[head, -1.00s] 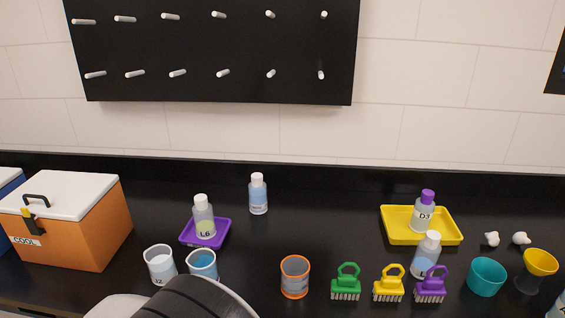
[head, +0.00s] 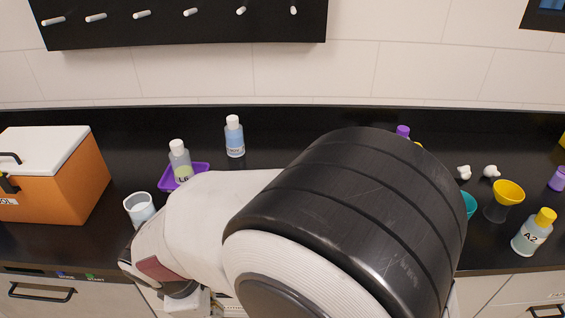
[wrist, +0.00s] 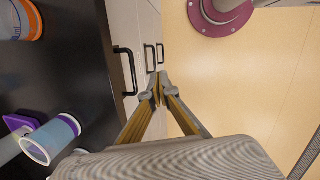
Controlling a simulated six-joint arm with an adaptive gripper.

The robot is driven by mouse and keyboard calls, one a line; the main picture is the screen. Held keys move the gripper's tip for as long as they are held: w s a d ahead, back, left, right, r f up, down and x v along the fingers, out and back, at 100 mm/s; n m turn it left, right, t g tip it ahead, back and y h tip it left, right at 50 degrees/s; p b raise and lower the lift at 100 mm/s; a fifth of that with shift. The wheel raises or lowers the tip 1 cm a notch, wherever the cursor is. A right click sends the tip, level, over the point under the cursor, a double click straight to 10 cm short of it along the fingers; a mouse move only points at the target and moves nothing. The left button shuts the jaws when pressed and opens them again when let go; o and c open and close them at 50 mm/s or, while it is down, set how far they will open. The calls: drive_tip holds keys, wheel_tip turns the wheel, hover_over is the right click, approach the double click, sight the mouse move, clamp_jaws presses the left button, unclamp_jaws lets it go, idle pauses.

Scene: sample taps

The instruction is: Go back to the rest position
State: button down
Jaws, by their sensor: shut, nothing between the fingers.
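My gripper (wrist: 158,88) shows in the wrist view with its two fingertips together and nothing between them. It points past the drawer fronts, over the tan floor (wrist: 235,90), clear of the bench top. In the head view my arm fills the lower middle, and I cannot make out the fingertips there.
On the black bench (head: 75,240) stand an orange cool box (head: 60,190), a clear beaker (head: 140,208), bottle L6 (head: 180,162) at a purple tray (head: 203,172), a blue-labelled bottle (head: 234,138), a yellow funnel (head: 508,192) and bottle A2 (head: 532,232). Drawer handles (wrist: 128,70) stick out in front.

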drive_tip(key=s+d+r+m+t, duration=0.1)
drive_tip(key=s+d+r+m, duration=0.1)
drive_tip(key=d+r+m, duration=0.4)
drive_tip(key=s+d+r+m+t+y, duration=0.1)
drive_tip(key=d+r+m, duration=0.5)
drive_tip(key=d, duration=0.8)
drive_tip(key=s+d+r+m+t, duration=0.1)
drive_tip(key=s+d+r+m, duration=0.2)
drive_tip(key=d+r+m, duration=0.3)
drive_tip(key=shift+s+d+r+m+t+y, duration=0.25)
drive_tip(key=shift+d+m, duration=0.55)
drive_tip(key=shift+d, duration=1.75)
